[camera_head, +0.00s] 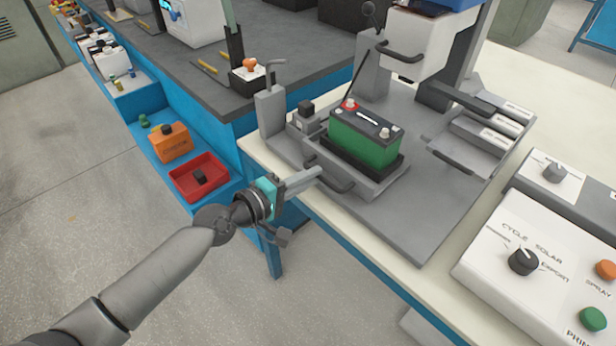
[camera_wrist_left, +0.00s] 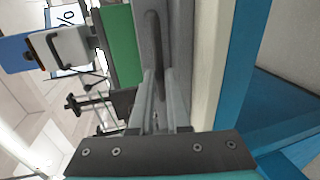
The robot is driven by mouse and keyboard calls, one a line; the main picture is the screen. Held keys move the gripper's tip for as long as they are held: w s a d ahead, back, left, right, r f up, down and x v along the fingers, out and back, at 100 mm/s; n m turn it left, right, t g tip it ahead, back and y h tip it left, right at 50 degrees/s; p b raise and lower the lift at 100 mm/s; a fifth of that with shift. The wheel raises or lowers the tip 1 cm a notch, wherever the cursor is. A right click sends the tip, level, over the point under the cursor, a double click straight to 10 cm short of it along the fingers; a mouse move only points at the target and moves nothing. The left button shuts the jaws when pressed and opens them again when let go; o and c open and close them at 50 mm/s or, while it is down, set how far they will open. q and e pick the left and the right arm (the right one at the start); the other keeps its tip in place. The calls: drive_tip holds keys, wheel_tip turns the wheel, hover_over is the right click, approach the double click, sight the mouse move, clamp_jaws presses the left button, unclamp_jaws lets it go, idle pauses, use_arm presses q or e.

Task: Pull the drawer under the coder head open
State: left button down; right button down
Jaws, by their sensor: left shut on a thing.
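The drawer (camera_head: 376,188) is a low grey tray on the machine's grey base plate. It has a dark bar handle (camera_head: 338,187) on its front. A green battery (camera_head: 362,143) with a black top and a red terminal cover stands in it, upright. The coder head (camera_head: 425,45), a pale box with its own dark handle, hangs above and behind the battery. My left gripper (camera_head: 316,174) reaches in from the left at the table's front edge and is shut on the drawer handle. In the left wrist view the fingers (camera_wrist_left: 156,95) close around the handle bar (camera_wrist_left: 152,40). My right gripper is not in view.
A control panel (camera_head: 540,262) with knobs and buttons is at the right. A lever post (camera_head: 270,110) and a small block stand left of the drawer. A red bin (camera_head: 183,187) and an orange box (camera_head: 172,143) sit on a blue shelf. The floor before the table is clear.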

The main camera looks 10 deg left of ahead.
use_arm(q)
drive_tip(key=shift+w, duration=0.1)
drive_tip(key=c, duration=1.2)
unclamp_jaws()
drive_tip(key=shift+d, duration=0.1)
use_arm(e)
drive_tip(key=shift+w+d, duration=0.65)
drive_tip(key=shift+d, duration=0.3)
use_arm(q)
drive_tip(key=shift+o, duration=0.2)
